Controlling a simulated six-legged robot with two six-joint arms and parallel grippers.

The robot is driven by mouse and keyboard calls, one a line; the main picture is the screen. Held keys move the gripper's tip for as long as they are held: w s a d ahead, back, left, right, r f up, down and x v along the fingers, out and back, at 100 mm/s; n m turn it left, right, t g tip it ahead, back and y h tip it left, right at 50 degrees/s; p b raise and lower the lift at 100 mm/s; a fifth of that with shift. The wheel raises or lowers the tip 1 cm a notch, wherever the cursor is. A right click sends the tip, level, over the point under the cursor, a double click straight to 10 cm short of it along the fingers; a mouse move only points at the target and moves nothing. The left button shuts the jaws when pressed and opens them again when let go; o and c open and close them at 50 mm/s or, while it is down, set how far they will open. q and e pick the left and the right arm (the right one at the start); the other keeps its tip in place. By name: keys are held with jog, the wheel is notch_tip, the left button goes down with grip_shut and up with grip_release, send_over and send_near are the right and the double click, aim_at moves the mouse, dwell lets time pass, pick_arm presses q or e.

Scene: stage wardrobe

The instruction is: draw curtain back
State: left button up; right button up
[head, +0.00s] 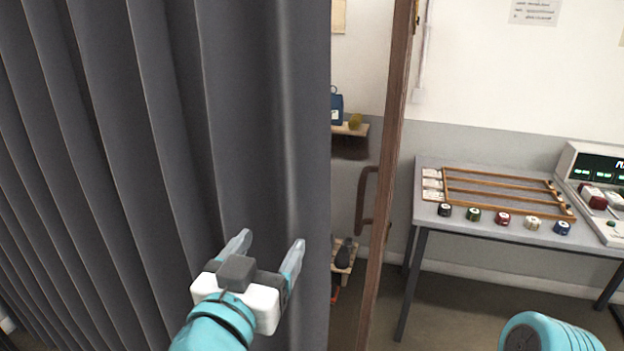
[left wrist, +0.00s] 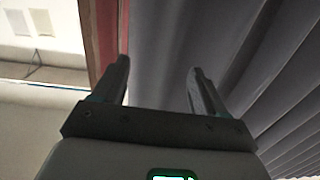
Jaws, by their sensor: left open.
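A dark grey pleated curtain (head: 170,120) fills the left half of the head view, and its right edge hangs straight beside the wooden post. My left gripper (head: 270,243) is open in front of the curtain near that edge. In the left wrist view the gripper (left wrist: 160,80) has its two fingers apart with grey curtain cloth (left wrist: 160,40) beyond and between them. I cannot tell whether the fingers touch the cloth. A teal part of my right arm shows at the bottom right of the head view, but its gripper is not visible.
A brown wooden post (head: 385,180) with a curved handle (head: 362,210) stands right of the curtain. Behind it are small shelves (head: 352,129). A grey table (head: 510,235) at the right carries a wooden rack (head: 505,187), several small jars and a console (head: 595,190).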

aim_at(309, 193)
pick_arm(q)
jog(key=shift+h, duration=0.4)
jog(key=p+x, duration=0.1)
jog(key=x, duration=0.3)
jog(key=d+r+p+x, duration=0.1)
jog(key=x, duration=0.9)
jog(key=shift+d+r+p, duration=0.25)
jog(key=shift+r+p, duration=0.1)
jog(key=shift+p, duration=0.05)
jog(key=shift+w+d+f, duration=0.15)
jog(key=shift+w, duration=0.55)
jog(key=shift+s, duration=0.15)
jog(key=c, duration=1.3)
grip_shut()
